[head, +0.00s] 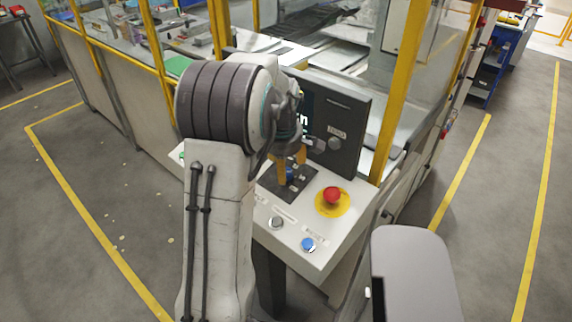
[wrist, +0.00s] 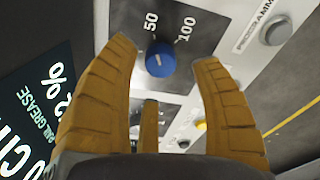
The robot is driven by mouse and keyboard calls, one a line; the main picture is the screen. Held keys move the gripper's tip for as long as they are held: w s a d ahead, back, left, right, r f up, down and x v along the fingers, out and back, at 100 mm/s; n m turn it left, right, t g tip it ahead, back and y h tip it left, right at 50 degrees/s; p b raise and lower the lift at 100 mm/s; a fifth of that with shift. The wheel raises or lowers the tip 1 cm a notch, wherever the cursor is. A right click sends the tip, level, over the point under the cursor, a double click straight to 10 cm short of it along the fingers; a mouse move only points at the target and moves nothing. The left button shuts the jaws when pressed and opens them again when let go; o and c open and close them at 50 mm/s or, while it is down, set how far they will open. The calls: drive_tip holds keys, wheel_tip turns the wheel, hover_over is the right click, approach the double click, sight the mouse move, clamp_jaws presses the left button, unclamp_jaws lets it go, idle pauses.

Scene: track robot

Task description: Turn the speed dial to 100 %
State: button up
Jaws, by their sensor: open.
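The speed dial is a round blue knob (wrist: 160,60) on a grey plate with the printed marks 50 and 100 beside it. A short white mark shows on the knob's face; I cannot tell exactly which value it points to. My gripper (wrist: 165,53) is open, with its yellow fingers on either side of the knob and gaps showing between them and it. A third finger shows below the knob. In the head view my gripper (head: 289,163) is over the dark dial plate, and the blue dial (head: 291,175) is partly hidden by the fingers.
A red mushroom button (head: 332,195) on a yellow disc is right of the dial. A grey button (head: 277,222) and a blue button (head: 308,244) are on the panel's front. An upright dark screen panel (head: 345,115) with a grey knob (head: 334,143) stands close behind my gripper.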

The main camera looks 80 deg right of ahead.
drive_tip(key=shift+x, duration=1.55)
drive_tip(key=shift+o, duration=0.2)
drive_tip(key=shift+f, duration=0.1)
clamp_jaws()
